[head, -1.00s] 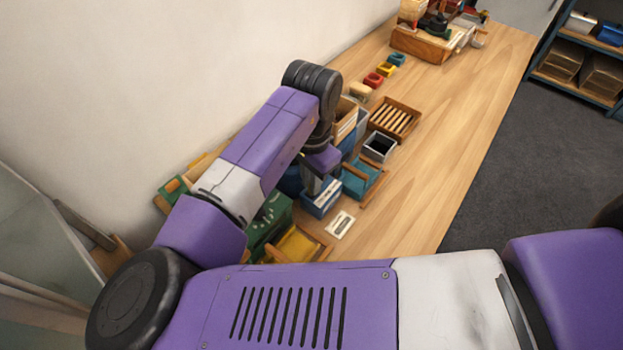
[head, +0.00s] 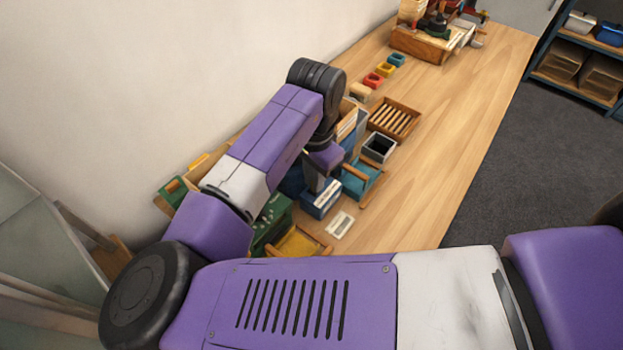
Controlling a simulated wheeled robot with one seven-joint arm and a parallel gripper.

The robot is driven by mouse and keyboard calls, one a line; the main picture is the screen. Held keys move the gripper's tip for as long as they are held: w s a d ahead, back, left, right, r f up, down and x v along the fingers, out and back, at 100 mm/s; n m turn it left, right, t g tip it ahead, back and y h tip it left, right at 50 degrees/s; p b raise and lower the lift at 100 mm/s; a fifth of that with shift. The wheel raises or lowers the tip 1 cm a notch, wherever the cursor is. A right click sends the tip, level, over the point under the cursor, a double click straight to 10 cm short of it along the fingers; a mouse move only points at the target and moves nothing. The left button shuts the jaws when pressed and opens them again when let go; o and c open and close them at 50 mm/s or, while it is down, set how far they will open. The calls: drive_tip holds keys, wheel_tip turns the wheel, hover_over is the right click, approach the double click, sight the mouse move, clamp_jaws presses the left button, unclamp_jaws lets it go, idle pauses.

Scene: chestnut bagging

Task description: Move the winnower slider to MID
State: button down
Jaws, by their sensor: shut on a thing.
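The winnower appears to be the blue machine (head: 321,203) with a white label strip and a teal, wood-edged tray (head: 362,181) beside it. My gripper (head: 318,184) points down at the top of the blue machine, just behind its labelled front. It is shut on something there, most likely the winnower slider. The slider and the fingertips are hidden by my own wrist and the machine, so the slider's position marks cannot be read.
A green machine (head: 277,219) with a yellow tray (head: 298,243) stands nearer. A white card (head: 340,224), a grey bin (head: 379,148) and a slatted wooden tray (head: 395,120) lie on the wooden table (head: 450,130). The table's right side is clear.

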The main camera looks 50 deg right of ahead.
drive_tip(key=shift+d+r, duration=0.1)
drive_tip(key=shift+d, duration=0.7)
drive_tip(key=c, duration=1.7)
unclamp_jaws()
wheel_tip(320, 180, up, 8)
drive_tip(key=shift+b, duration=0.4)
